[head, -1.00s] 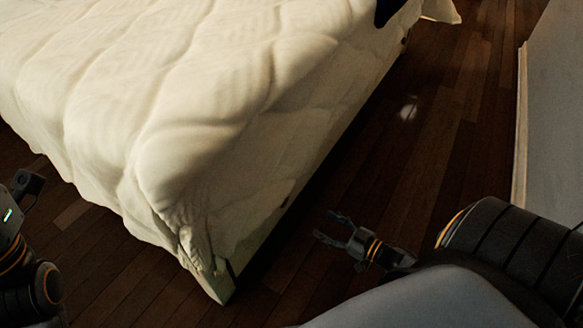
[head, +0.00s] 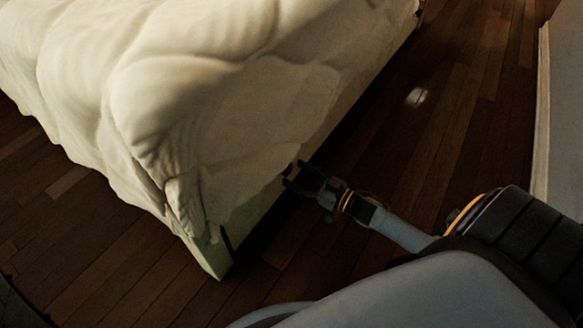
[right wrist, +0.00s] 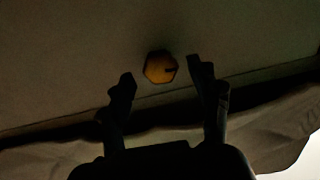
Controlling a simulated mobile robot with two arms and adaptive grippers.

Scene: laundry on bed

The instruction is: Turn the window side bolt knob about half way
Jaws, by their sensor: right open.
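The bolt knob (right wrist: 160,67) is a yellow-orange, roughly hexagonal piece with a dark mark on its right side, set on the bed's side panel (right wrist: 70,80) in the right wrist view. My right gripper (right wrist: 163,80) is open, with its two dark fingers to the left and right, just below the knob in the picture. Whether either finger touches the knob I cannot tell. In the head view my right gripper (head: 291,174) is at the bed's side, near the lower edge of the cover, and the knob does not show there. My left gripper is not in view.
The bed (head: 210,90) with its cream quilted cover fills the upper left.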

